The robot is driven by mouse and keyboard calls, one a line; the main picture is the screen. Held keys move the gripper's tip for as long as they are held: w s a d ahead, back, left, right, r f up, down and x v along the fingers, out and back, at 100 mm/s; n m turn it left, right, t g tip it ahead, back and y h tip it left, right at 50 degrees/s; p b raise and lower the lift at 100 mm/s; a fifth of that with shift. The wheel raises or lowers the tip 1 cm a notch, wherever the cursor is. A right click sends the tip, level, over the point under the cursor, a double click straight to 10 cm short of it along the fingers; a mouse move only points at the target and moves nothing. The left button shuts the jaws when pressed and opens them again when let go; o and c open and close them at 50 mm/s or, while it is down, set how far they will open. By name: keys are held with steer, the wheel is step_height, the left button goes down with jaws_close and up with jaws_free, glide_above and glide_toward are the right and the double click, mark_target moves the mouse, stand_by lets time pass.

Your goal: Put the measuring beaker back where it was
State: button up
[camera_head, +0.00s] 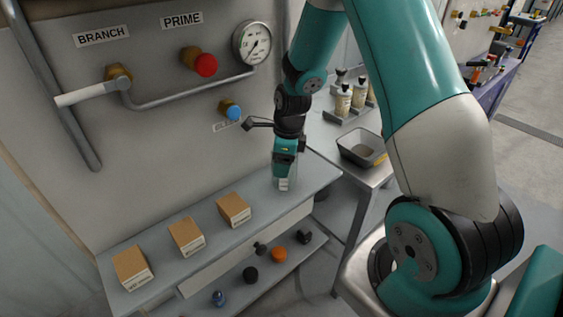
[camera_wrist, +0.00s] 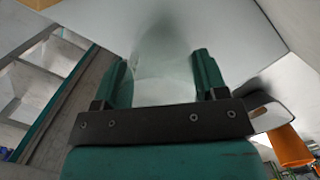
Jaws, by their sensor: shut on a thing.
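My gripper (camera_head: 284,184) points down over the right end of the grey shelf (camera_head: 262,200). It is shut on the measuring beaker (camera_head: 284,184), a pale, clear vessel of which only a small part shows below the jaws. In the wrist view the beaker (camera_wrist: 165,75) is a translucent shape between the two teal fingers (camera_wrist: 164,85). It looks upright. Whether its base touches the shelf or hangs just above it, I cannot tell.
Three cardboard boxes (camera_head: 187,236) stand on the shelf to the left. A lower shelf holds knobs, one orange (camera_head: 279,254). The wall carries a gauge (camera_head: 252,43), a red knob (camera_head: 206,65) and a blue knob (camera_head: 233,112). A grey tray (camera_head: 346,141) and bottles (camera_head: 343,101) stand on a side table.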

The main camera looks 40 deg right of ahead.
steer(key=shift+w+f+p, duration=0.2)
steer(key=shift+f+p, duration=0.15)
steer(key=shift+f, duration=0.45)
steer(key=shift+f, duration=0.1)
steer(key=o, duration=0.9)
steer(key=shift+o, duration=0.2)
step_height(320, 180, up, 11)
steer(key=d+b, duration=0.1)
steer(key=b, duration=0.1)
steer(key=s+a+r+n+y, duration=0.1)
steer(key=s+a+r+n, duration=0.35)
steer(key=a+n, duration=0.4)
steer(key=s+a+r+n+y, duration=0.1)
steer(key=s+a+r+n, duration=0.35)
steer(key=a+n, duration=0.35)
steer(key=s+a+r+n, duration=0.1)
steer(key=s+a+n, duration=0.2)
steer(key=s+n, duration=0.3)
steer(key=s+a+n+g+y, duration=0.1)
steer(key=s+a+n, duration=0.2)
steer(key=s+n, duration=0.4)
steer(key=n, duration=0.4)
steer(key=shift+s+a+r, duration=0.3)
steer(key=shift+a+r, duration=0.05)
steer(key=shift+r, duration=0.05)
